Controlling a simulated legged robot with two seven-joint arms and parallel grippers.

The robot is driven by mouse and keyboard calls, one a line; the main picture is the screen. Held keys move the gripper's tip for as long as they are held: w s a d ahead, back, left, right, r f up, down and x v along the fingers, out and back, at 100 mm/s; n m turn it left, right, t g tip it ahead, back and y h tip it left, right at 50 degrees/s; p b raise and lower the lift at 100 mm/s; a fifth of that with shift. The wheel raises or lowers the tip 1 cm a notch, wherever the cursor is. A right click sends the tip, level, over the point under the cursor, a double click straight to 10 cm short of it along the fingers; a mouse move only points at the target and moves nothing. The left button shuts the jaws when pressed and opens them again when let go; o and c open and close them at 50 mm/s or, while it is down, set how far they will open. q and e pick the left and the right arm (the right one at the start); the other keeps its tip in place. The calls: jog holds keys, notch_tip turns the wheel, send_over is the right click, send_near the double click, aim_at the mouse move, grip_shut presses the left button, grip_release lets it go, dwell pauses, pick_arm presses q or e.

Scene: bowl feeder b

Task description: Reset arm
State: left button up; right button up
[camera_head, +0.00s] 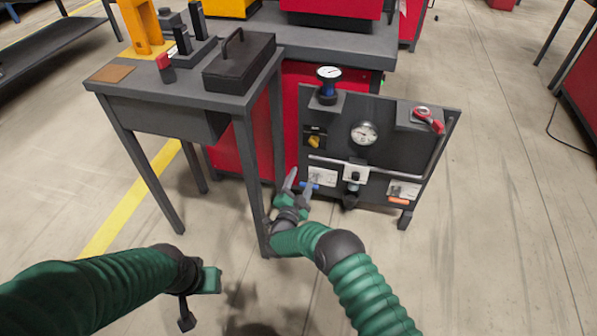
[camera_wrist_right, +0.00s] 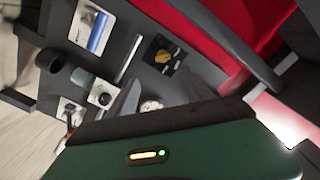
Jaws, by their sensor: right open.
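My right gripper (camera_head: 299,181) is open in the head view, its two fingers pointing up beside the lower left part of a dark control panel (camera_head: 395,150). It appears empty. The right wrist view shows the panel at a tilt, with a yellow knob (camera_wrist_right: 163,56) and a blue part on a white plate (camera_wrist_right: 97,32). My left gripper (camera_head: 187,300) hangs low at the left over the floor, partly seen, and its jaws are unclear.
A grey table (camera_head: 180,98) with a black handled box (camera_head: 239,62) stands left of the panel, its front leg close to my right gripper. The panel carries a gauge (camera_head: 364,133) and a red-handled part (camera_head: 428,119).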

notch_tip(320, 180, up, 10)
jog(key=s+n+g+y, duration=0.1)
jog(key=n+g+y, duration=0.3)
jog(key=n+y, duration=0.25)
jog(key=s+d+r+n+g+p, duration=0.1)
jog(key=s+d+n+g, duration=0.3)
jog(key=s, duration=0.8)
jog(key=s+d+g+h, duration=0.1)
jog(key=s+d+g, duration=0.2)
jog(key=s+d, duration=0.65)
jog(key=s+d+r+n+g+p, duration=0.1)
jog(key=s+d+n+g, duration=0.15)
jog(key=s, duration=1.15)
notch_tip(320, 180, up, 38)
jog(key=s+p, duration=0.1)
jog(key=p, duration=3.7)
jog(key=shift+s+d+f+m+g, duration=0.15)
jog(key=shift+s+f+m+g, duration=0.05)
jog(key=shift+s+m+g, duration=0.2)
